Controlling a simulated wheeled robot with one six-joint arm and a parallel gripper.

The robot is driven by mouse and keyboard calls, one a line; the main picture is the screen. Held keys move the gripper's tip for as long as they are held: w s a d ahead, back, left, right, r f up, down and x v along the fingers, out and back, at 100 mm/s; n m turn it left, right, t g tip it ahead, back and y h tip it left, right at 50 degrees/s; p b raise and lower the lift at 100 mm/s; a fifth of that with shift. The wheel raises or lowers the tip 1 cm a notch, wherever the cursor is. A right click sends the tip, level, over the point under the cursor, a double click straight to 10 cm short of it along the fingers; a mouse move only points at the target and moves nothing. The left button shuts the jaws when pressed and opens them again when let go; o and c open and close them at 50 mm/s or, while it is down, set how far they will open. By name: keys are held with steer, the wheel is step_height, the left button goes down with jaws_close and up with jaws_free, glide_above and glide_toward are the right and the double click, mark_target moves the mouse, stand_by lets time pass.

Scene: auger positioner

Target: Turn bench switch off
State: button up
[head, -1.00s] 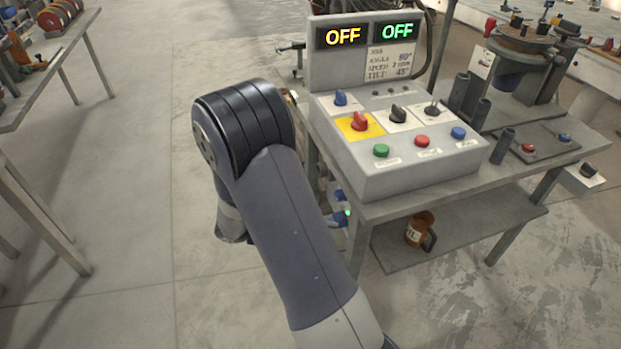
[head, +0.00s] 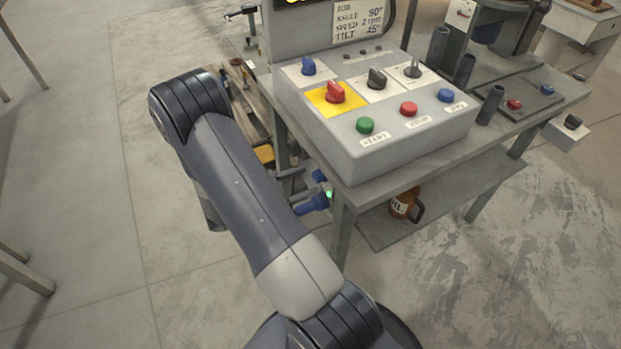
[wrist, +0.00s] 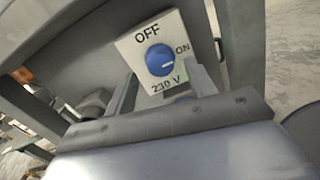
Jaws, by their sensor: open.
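The bench switch is a round blue knob (wrist: 159,60) on a white plate (wrist: 181,30) marked OFF at the top, ON at the right and 230 V below. The white mark on the knob points right, on the side of ON. My gripper (wrist: 162,82) is open in the wrist view, its two fingers apart just in front of the plate's lower edge. The knob lies beyond the fingertips, and nothing is held. Whether a finger touches the plate cannot be told. In the head view, I cannot make out the fingers or the switch plate.
A grey control console (head: 351,151) with coloured knobs and buttons stands on a metal bench (head: 430,159). Bench legs and a lower shelf (head: 440,205) lie right of my arm. An orange-brown oil can (head: 402,203) stands on this shelf. The floor at the left is mostly clear.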

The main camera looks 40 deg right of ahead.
mark_target(318, 176)
steer(key=shift+x, duration=1.45)
steer(key=c, duration=0.9)
